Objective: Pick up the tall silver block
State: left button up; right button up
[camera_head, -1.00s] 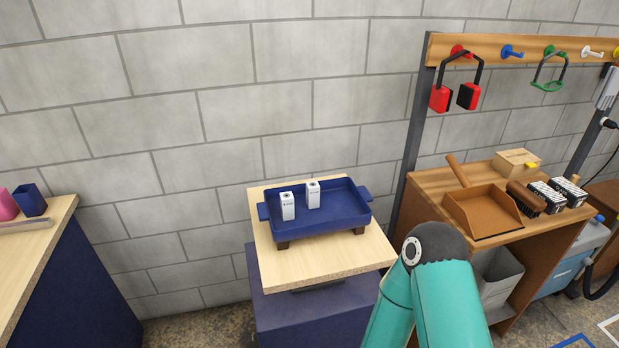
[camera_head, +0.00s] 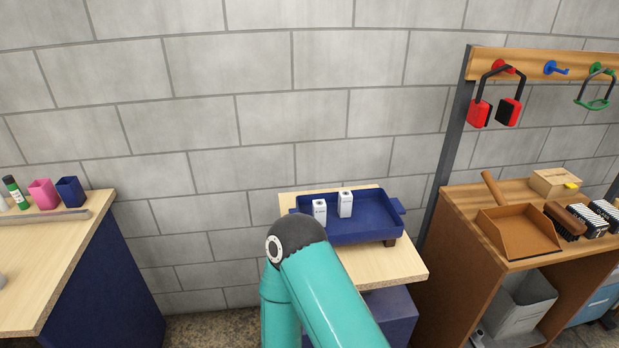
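I cannot make out a tall silver block for certain in the head view. A long grey bar (camera_head: 45,222) lies along the back edge of the left table. A small grey thing (camera_head: 1,281) is cut off by the left picture edge, too little of it showing to name. Two small white blocks with dark marks, one at the left (camera_head: 319,211) and one at the right (camera_head: 345,204), stand upright in the blue tray (camera_head: 375,228). A teal link of my arm rises from the bottom and covers part of the middle table. Neither of my grippers is in view.
The left table (camera_head: 50,270) also holds a pink cup (camera_head: 43,194), a blue cup (camera_head: 69,191) and a green tube (camera_head: 15,192). The front of its top is mostly bare. At right, a brown workbench (camera_head: 460,205) carries a dustpan (camera_head: 518,232) and brushes. Red ear defenders (camera_head: 480,112) hang above.

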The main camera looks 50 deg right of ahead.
aim_at(346, 199)
jog(key=z, duration=0.25)
jog(key=k, duration=0.7)
jog(key=z, duration=1.1)
jog(key=i, duration=0.5)
jog(key=u, duration=0.05)
